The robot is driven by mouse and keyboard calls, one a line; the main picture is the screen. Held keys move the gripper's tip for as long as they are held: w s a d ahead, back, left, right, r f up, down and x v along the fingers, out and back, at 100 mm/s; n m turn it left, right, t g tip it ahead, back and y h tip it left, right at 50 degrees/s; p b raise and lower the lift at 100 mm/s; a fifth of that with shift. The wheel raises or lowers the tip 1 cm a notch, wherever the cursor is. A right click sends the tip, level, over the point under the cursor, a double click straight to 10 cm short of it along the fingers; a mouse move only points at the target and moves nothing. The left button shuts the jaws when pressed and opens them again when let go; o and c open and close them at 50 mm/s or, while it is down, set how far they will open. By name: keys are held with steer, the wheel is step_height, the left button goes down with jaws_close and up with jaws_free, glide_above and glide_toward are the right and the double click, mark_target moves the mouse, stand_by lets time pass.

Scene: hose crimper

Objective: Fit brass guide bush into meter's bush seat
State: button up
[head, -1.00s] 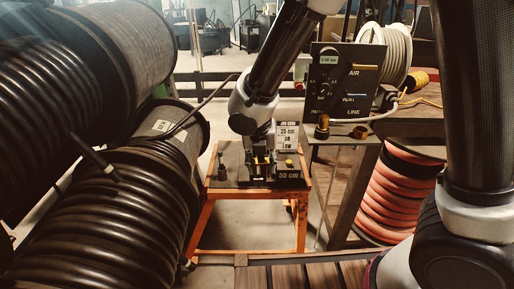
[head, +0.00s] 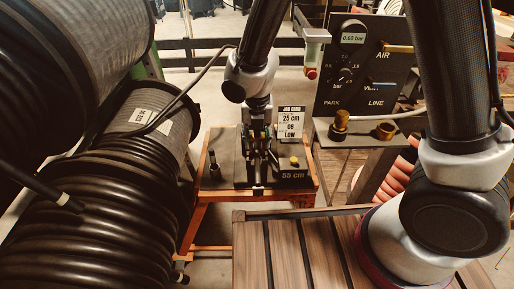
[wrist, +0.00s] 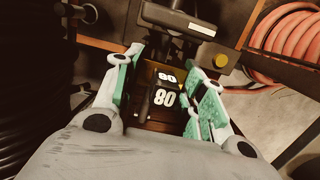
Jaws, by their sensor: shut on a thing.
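The meter (head: 240,180) is a dark unit marked "55 cm" on a small orange-framed table, with a yellow knob at its right. My gripper (head: 259,150) reaches down over it. Finger contact is hard to make out. A brass ring (head: 386,131), possibly the guide bush, sits on the ledge below the air panel, apart from my gripper. I cannot make out the bush seat.
A job card (head: 291,124) reading "25 cm 08 LOW" stands behind the meter. The air panel (head: 362,65) and a brass knob (head: 341,124) are at the right. Large black hose reels (head: 110,190) crowd the left. A slatted wooden deck (head: 290,255) lies in front.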

mark_target(257, 153)
steer(key=shift+f, duration=2.1)
steer(key=shift+f, duration=0.1)
steer(key=o, duration=1.2)
steer(key=r, duration=0.4)
steer(key=s+r, duration=0.1)
steer(key=r, duration=0.7)
steer(key=shift+s+r, duration=0.1)
steer(key=shift+s, duration=0.15)
